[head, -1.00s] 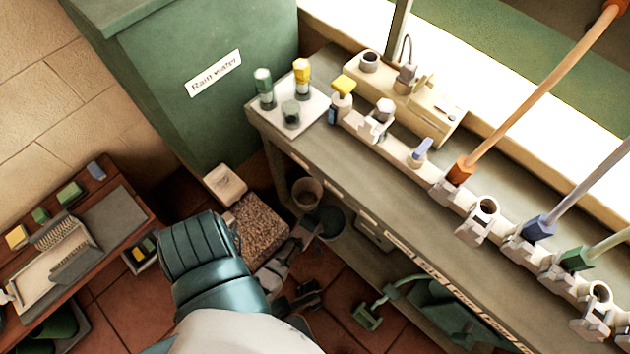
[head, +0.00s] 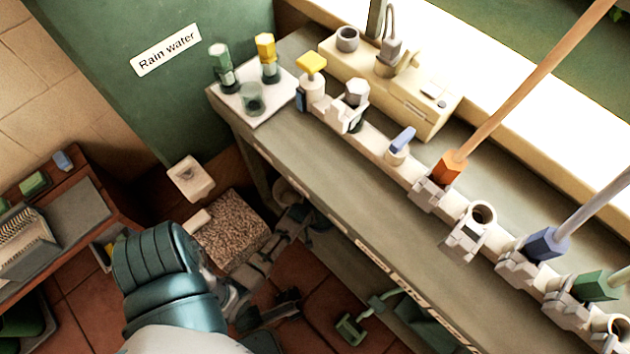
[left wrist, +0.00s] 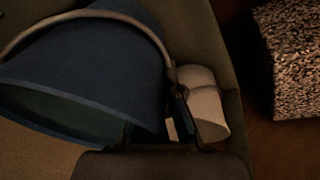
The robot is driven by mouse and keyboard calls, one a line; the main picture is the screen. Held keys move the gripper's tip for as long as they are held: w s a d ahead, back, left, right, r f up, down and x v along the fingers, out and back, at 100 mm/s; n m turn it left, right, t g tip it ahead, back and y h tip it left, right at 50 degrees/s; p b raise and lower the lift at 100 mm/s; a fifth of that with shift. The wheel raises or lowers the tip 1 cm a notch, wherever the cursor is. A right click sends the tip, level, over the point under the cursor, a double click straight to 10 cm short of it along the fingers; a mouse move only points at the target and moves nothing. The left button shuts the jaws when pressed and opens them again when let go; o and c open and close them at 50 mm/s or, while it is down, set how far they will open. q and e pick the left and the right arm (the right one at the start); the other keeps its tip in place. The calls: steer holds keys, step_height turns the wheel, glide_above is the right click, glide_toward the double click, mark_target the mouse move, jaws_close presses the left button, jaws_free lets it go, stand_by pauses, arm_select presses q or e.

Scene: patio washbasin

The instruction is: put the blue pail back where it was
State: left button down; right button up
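The blue pail (left wrist: 85,75) fills the left of the left wrist view, dark and tilted, with its pale curved handle (left wrist: 115,14) arching over it. In the head view it is hardly visible in the dark under the bench. My left gripper (left wrist: 165,135) is at the bottom of the left wrist view, close to the pail's rim and the handle's lower end. Darkness hides whether its fingers hold anything. In the head view my left arm reaches down under the bench front, and its gripper (head: 300,218) is small and dark there. My right gripper is out of view.
A pale cylinder (left wrist: 205,103) lies beside the pail. A gravel-like block (head: 232,230) is on the floor by the bench (head: 290,150). A beige pot (head: 288,190) stands under the bench. The green rain-water tank (head: 120,90) stands behind. A green watering can (head: 425,315) is lower right.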

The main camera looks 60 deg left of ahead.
arm_select(q)
steer(key=shift+w+r, duration=0.2)
steer(key=shift+r, duration=0.15)
steer(key=shift+f, duration=0.25)
steer(key=shift+a+f, duration=0.1)
steer(key=shift+f, duration=0.25)
steer(key=shift+f, duration=0.1)
steer(key=c, duration=1.3)
jaws_free()
steer(key=shift+s, duration=0.1)
